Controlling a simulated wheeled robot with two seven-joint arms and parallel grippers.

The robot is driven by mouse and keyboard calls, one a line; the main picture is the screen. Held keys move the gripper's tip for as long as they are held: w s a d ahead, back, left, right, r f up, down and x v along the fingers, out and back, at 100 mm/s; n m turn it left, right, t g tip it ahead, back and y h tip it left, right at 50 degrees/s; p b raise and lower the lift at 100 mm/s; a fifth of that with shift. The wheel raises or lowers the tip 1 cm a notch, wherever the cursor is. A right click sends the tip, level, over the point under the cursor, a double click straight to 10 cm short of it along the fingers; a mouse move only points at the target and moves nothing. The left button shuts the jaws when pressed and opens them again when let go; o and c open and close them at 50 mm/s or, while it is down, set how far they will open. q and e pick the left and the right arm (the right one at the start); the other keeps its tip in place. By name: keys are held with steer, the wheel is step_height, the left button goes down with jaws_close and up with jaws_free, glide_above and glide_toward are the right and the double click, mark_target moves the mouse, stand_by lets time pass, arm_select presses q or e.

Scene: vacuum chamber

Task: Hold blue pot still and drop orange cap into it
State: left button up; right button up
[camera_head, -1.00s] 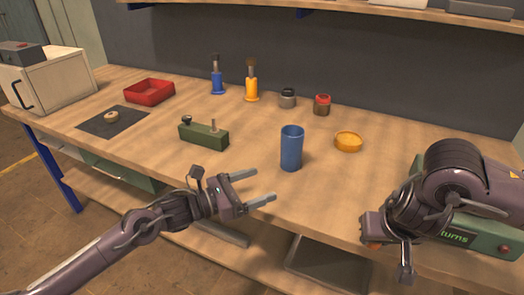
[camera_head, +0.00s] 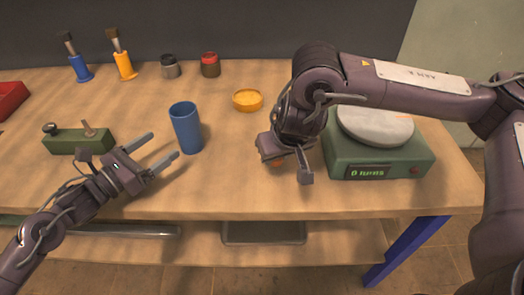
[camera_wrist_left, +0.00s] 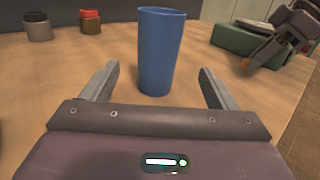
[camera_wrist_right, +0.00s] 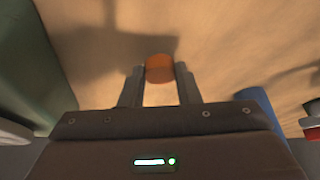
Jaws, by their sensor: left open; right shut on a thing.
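The blue pot (camera_head: 186,128) stands upright on the bench, open at the top. My left gripper (camera_head: 163,146) is open just left of the pot. In the left wrist view the pot (camera_wrist_left: 155,50) stands ahead, between the lines of the spread fingers; contact is not seen. My right gripper (camera_head: 287,167) is shut on the orange cap (camera_wrist_right: 159,68), right of the pot and above the bench. In the head view only a small bit of the cap shows at the jaws. The cap (camera_wrist_left: 246,64) also shows in the left wrist view.
A yellow-orange dish (camera_head: 247,101) lies behind, between the pot and my right arm. A green scale (camera_head: 345,158) with a round plate stands at the right. A green block (camera_head: 78,142) stands left. Brushes and jars line the back. Bench is clear between pot and right gripper.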

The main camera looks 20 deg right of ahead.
mark_target(194, 122)
arm_select(q)
steer(key=shift+w+f, duration=0.1)
steer(key=shift+f, duration=0.05)
steer(key=shift+w, duration=0.1)
steer(key=x, duration=1.1)
steer(key=shift+w+d, duration=0.2)
steer(key=shift+d, duration=0.15)
arm_select(e)
steer(key=w+a+r+n+y, duration=0.2)
steer(key=w+a+r+n, duration=0.2)
steer(key=w+a+r, duration=0.2)
steer(key=w+a+r+n+t+y, duration=0.1)
steer(key=w+a+r+n+y, duration=0.2)
steer(key=w+a+r, duration=0.4)
steer(key=a+r+n, duration=0.1)
steer(key=a+r, duration=0.3)
steer(key=r, duration=0.1)
steer(key=shift+r, duration=0.3)
arm_select(q)
steer(key=shift+c, duration=0.3)
arm_select(e)
steer(key=shift+w+t+y, duration=0.1)
steer(key=shift+t+y, duration=0.2)
